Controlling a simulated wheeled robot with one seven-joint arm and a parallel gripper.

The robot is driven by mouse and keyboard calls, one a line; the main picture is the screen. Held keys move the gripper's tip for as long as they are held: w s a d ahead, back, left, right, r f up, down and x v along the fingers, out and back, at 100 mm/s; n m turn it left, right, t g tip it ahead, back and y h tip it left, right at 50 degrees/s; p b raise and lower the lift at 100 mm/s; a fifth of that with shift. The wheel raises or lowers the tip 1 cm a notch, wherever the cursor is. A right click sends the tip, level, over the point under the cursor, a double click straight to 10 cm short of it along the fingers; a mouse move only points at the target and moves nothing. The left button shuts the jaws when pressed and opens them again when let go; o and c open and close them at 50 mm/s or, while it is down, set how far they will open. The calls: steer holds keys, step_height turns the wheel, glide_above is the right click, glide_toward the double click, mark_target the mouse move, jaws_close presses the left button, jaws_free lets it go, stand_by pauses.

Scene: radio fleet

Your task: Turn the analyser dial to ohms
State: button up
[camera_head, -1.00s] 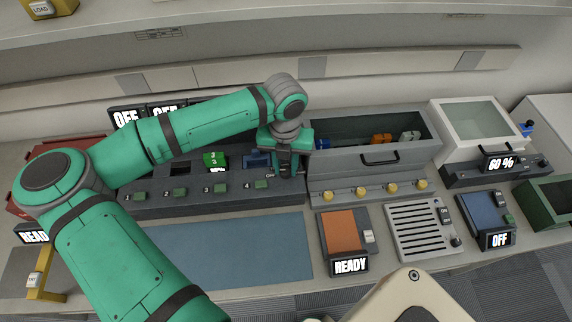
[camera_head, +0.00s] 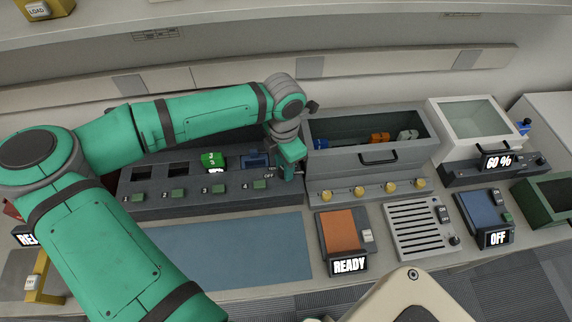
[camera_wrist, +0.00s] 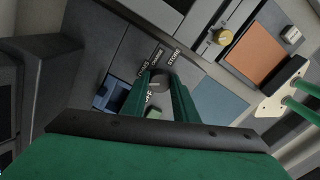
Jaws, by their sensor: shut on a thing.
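A grey round dial (camera_wrist: 158,84) sits on the dark bay unit, small white labels around it. One label seems to read STORE and another OFF; the others and the pointer are too small to read surely. My gripper (camera_wrist: 160,86) is shut on the dial, one green finger on each side. In the head view my gripper (camera_head: 290,172) points down at the right end of the bay unit (camera_head: 150,200) and hides the dial. The bays hold a green pack (camera_head: 212,160) and a blue pack (camera_head: 253,160).
A grey bin (camera_head: 350,157) with yellow knobs (camera_head: 390,187) in front stands close to the right of my gripper. A blue mat (camera_head: 225,255) lies clear in front. An orange pad unit (camera_head: 340,230) reading READY is farther right.

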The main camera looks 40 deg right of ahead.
steer(key=m, duration=0.2)
steer(key=shift+m, duration=0.3)
steer(key=shift+s+m, duration=0.15)
steer(key=shift+m, duration=1.55)
steer(key=o, duration=1.1)
steer(key=shift+c, duration=0.2)
steer(key=shift+r, duration=0.25)
step_height(320, 180, up, 10)
steer(key=shift+r, duration=0.15)
